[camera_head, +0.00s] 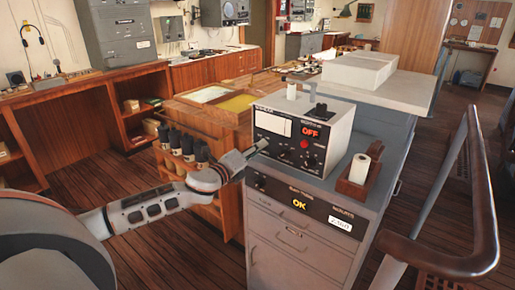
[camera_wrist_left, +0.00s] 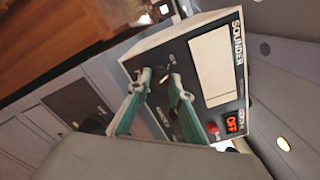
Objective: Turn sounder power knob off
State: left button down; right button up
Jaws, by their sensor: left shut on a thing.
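The sounder (camera_head: 338,130) is a light box with a dark front panel on top of a grey cabinet. Its small display (camera_head: 311,132) glows red with the word OFF, and the display also shows in the left wrist view (camera_wrist_left: 234,122). My left gripper (camera_head: 261,146) is at the left part of the panel. In the left wrist view, its two greenish fingers (camera_wrist_left: 160,84) are closed around a small knob on the panel, mostly hidden between the fingertips. A red button (camera_head: 304,144) and dark knobs sit to the right of the gripper. My right gripper is not in view.
The grey cabinet (camera_head: 297,258) has drawers and a panel reading OK. A wooden holder with a white roll (camera_head: 359,169) stands right of the sounder. A wooden handrail (camera_head: 440,259) runs along the right. Dark bottles (camera_head: 187,148) stand on a shelf behind my left arm.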

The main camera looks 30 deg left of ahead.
pick_arm(q)
jog(key=shift+n, duration=0.5)
jog(key=c, duration=1.8)
grip_release()
jog(key=shift+s, duration=0.1)
jog(key=s, duration=0.8)
jog(key=s+a, duration=0.1)
jog(key=s, duration=0.2)
jog(key=shift+s, duration=0.4)
